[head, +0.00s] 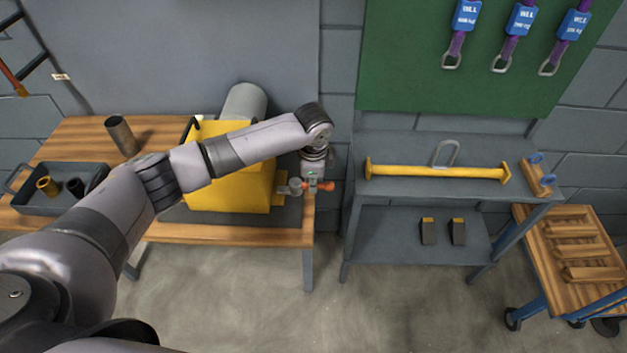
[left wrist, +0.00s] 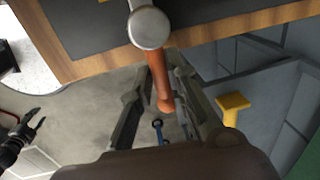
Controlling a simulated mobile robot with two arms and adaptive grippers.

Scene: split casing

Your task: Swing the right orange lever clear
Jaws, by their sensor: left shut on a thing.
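The right orange lever (left wrist: 158,82) shows in the left wrist view, reaching down from a round grey metal pivot (left wrist: 149,27) at the table's edge. My left gripper (left wrist: 172,108) has its two dark fingers on either side of the lever and is shut on it. In the head view the gripper (head: 316,185) is at the right front corner of the yellow casing (head: 228,190), with orange lever ends (head: 326,186) showing beside it. My arm hides part of the casing. My right gripper (left wrist: 32,122) shows small at the left of the wrist view, its fingers apart and empty.
The casing sits on a wooden table (head: 190,232). A grey tray (head: 40,205) with parts and a metal cup (head: 121,135) are at its left. A grey shelf (head: 400,200) with a yellow bar (head: 435,171) stands to the right, across a floor gap.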

